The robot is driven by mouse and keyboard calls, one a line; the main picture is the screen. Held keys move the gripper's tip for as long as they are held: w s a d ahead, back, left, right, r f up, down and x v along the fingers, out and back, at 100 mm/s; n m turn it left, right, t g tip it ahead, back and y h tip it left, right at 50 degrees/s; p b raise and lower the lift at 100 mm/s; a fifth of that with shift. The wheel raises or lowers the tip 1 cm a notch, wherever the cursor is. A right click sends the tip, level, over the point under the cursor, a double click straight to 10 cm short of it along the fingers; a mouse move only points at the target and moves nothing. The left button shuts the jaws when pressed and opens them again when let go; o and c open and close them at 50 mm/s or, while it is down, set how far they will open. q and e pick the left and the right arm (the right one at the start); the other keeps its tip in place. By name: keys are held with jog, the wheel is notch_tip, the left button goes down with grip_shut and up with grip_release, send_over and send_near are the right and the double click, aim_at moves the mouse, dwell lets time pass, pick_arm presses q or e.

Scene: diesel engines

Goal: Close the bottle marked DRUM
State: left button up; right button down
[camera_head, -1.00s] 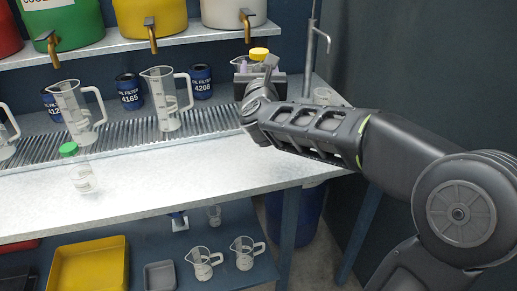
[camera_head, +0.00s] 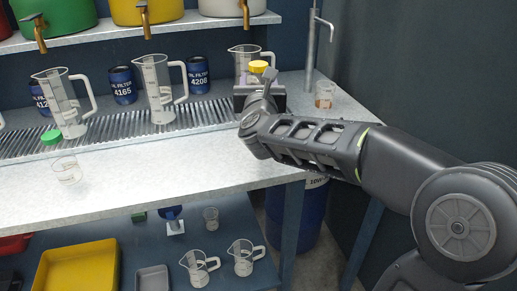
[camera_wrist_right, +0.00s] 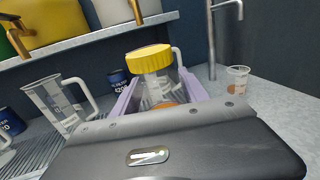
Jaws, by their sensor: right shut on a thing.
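My right gripper (camera_head: 259,80) is shut on a clear bottle with a yellow cap (camera_head: 259,67), above the right end of the workbench. In the right wrist view the bottle (camera_wrist_right: 158,86) stands between the purple fingers of the gripper (camera_wrist_right: 155,95), with its cap on top and something orange low down. How tightly the cap sits cannot be told, and its marking cannot be read. A clear container (camera_head: 66,171) stands on the left of the bench, with a green cap (camera_head: 52,137) just behind or above it. My left gripper is out of view.
Measuring jugs (camera_head: 160,90) and blue oil filters (camera_head: 123,85) stand along the back grating. A small beaker with orange markings or contents (camera_head: 325,95) stands right of the gripper, near a metal pipe stand (camera_head: 312,50). The bench front is mostly clear. A lower shelf holds trays and jugs.

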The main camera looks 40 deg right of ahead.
notch_tip(320, 180, down, 4)
jog(key=shift+b, duration=0.45)
jog(key=shift+f, duration=0.5)
jog(key=shift+f+b, duration=0.45)
jog(key=shift+f, duration=2.05)
jog(key=shift+f, duration=0.15)
jog(key=c, duration=0.6)
grip_release()
